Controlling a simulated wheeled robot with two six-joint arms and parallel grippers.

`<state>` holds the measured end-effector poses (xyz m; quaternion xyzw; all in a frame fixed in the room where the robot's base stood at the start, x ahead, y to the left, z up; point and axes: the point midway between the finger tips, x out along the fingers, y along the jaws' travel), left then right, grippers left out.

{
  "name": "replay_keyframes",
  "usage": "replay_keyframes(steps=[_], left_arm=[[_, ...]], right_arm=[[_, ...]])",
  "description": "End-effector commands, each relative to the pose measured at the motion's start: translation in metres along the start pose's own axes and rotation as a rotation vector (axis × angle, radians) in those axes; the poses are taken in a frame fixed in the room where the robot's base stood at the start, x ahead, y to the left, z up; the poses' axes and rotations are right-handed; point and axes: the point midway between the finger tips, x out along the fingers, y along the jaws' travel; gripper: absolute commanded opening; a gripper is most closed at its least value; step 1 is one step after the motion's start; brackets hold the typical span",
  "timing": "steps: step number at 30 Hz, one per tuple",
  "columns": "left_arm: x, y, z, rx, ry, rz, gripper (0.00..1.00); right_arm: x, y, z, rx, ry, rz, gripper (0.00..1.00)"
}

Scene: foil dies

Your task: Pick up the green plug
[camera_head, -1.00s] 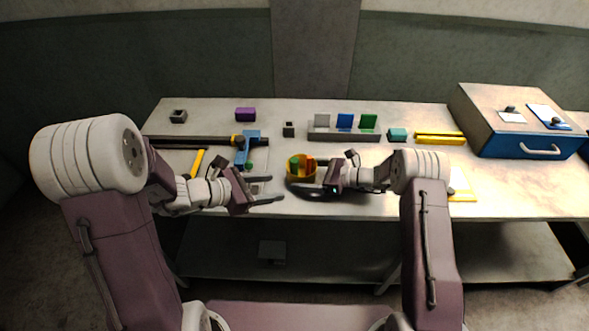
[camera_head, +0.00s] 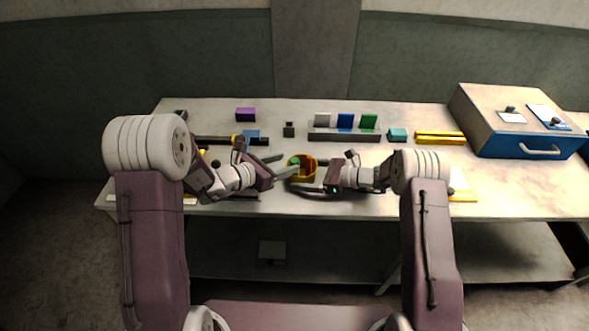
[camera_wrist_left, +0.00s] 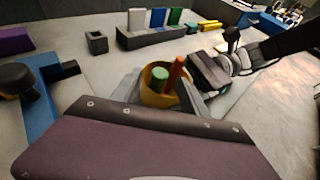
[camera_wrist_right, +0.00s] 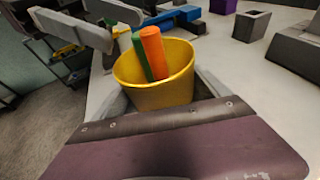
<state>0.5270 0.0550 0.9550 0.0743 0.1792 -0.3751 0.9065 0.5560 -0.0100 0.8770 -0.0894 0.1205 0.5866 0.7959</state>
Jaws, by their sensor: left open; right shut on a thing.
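The green plug (camera_wrist_left: 160,77) stands in a yellow cup (camera_wrist_right: 165,95) beside an orange plug (camera_wrist_right: 154,54). The green plug also shows in the right wrist view (camera_wrist_right: 141,60), leaning slightly there. My right gripper (camera_head: 309,177) is shut on the yellow cup, which looks upright at the table's front part. My left gripper (camera_head: 280,165) is open at the left side of the cup. Its fingers show near the cup in the right wrist view (camera_wrist_right: 95,24), apart from the green plug. The plugs' lower ends are hidden inside the cup.
A grey rack (camera_head: 343,137) with white, blue and green plates stands behind the cup. A small dark block (camera_head: 289,130), a purple block (camera_head: 245,114) and a teal block (camera_head: 397,134) lie near it. A blue box (camera_head: 520,146) stands far right.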

Motion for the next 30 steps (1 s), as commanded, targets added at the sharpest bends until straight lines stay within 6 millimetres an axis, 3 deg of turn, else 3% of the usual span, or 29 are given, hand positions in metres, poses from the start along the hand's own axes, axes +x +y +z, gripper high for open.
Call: replay_keyframes(steps=[5, 12, 13, 18, 26, 30], left_arm=[[0.029, -0.001, 0.001, 0.0, 0.001, -0.003, 0.52], [0.033, 0.0, 0.001, -0.001, 0.001, 0.0, 0.52], [0.033, 0.0, 0.001, -0.001, 0.001, 0.0, 0.49], [0.033, 0.0, 0.001, 0.0, 0.001, 0.0, 0.02], [0.033, 0.0, 0.002, 0.0, 0.0, 0.0, 0.0], [0.026, 0.0, 0.019, 0.004, -0.004, 0.0, 0.0]], right_arm=[[0.0, 0.0, 0.0, 0.0, 0.0, 0.0, 0.63], [0.0, 0.0, 0.0, 0.0, 0.0, 0.0, 0.63], [0.0, 0.0, 0.0, 0.0, 0.0, 0.0, 0.63], [0.0, 0.0, 0.0, 0.0, 0.0, 0.0, 0.63], [0.0, 0.0, 0.0, 0.0, 0.0, 0.001, 0.63], [0.0, 0.0, 0.0, 0.0, 0.0, 0.001, 0.63]])
